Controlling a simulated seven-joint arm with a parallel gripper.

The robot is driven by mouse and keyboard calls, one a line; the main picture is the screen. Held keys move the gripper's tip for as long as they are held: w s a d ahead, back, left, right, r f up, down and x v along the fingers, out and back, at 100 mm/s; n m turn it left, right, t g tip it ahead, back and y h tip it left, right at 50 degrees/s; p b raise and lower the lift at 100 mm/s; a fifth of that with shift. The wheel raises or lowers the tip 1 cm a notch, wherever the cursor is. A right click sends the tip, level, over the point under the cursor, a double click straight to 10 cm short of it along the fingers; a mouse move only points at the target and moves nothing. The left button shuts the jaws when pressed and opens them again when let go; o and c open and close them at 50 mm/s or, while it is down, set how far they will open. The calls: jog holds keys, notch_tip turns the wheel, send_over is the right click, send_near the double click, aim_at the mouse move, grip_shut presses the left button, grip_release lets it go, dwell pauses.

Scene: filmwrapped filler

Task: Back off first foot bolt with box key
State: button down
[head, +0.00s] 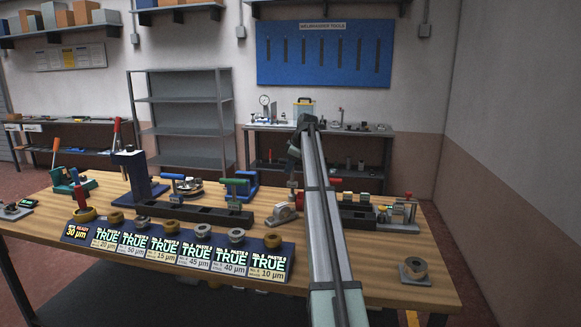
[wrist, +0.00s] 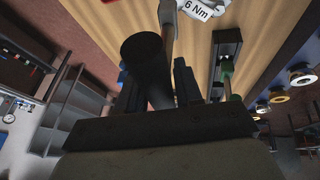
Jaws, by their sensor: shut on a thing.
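My gripper (wrist: 160,90) shows in the wrist view, with its dark fingers closed around a thick dark cylinder (wrist: 146,50). The cylinder looks like the handle of the box key, but I cannot make out its working end. A thin pale rod (wrist: 168,32) stands beside it. In the head view my arm reaches out over the bench, and the gripper is mostly hidden behind it. I cannot pick out the foot bolt in either view.
The wooden bench (head: 150,263) carries a long black rail (head: 190,211), green-handled clamps (head: 236,182), and a row of rings on a display stand (head: 178,247). A lone ring on a plate (head: 414,268) sits front right. A 6 Nm tag (wrist: 198,9) shows in the wrist view.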

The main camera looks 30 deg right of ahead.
jog(key=shift+f, duration=0.1)
jog(key=shift+w+d+f+m, duration=0.2)
jog(key=shift+f+m, duration=0.05)
jog(key=shift+f, duration=0.65)
jog(key=shift+w+d+f+m, duration=0.15)
jog(key=shift+f+m, duration=0.1)
jog(key=shift+f, duration=0.6)
jog(key=shift+f, duration=1.1)
jog(key=n, duration=0.2)
jog(key=shift+a+n+y, duration=0.1)
jog(key=shift+n+y, duration=0.2)
jog(key=shift+y, duration=0.1)
jog(key=shift+r, duration=0.15)
